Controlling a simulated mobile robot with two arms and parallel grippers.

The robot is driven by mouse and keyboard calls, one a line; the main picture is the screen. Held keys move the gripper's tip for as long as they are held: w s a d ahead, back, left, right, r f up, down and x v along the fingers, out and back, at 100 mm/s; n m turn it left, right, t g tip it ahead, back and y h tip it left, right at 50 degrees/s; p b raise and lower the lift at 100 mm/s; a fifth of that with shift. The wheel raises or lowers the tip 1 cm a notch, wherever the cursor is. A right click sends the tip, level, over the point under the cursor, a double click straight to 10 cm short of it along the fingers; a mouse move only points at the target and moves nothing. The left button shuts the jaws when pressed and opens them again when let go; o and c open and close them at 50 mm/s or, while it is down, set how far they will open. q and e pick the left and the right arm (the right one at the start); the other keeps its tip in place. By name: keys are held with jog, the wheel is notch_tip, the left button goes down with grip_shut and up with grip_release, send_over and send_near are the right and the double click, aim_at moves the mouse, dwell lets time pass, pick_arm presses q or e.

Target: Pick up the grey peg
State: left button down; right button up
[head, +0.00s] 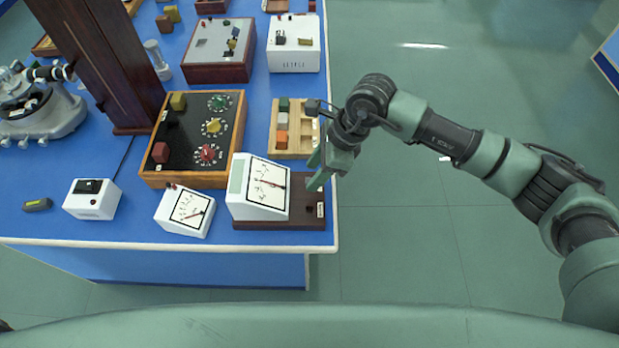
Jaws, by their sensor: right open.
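A wooden tray (277,151) near the bench's right edge holds several small blocks. A pale grey one (282,120), which looks like the grey peg, sits in its left column between a dark green block (283,104) and an orange block (281,139). My right gripper (317,170) is open and empty, with its green fingers to the lower right of the tray, over the bench's right edge by a dark brown base. It is apart from the grey peg. My left gripper is out of view.
A white meter (259,187) stands on the brown base (308,211), close left of my right gripper. A wooden-framed dial box (194,178) stands left of the tray. A dark post (105,60) rises at the left.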

jog(key=shift+x, duration=1.4)
jog(key=shift+r, duration=0.1)
grip_shut()
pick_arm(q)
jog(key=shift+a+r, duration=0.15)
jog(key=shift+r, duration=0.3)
pick_arm(e)
jog(key=shift+a, duration=0.1)
jog(key=shift+r, duration=0.1)
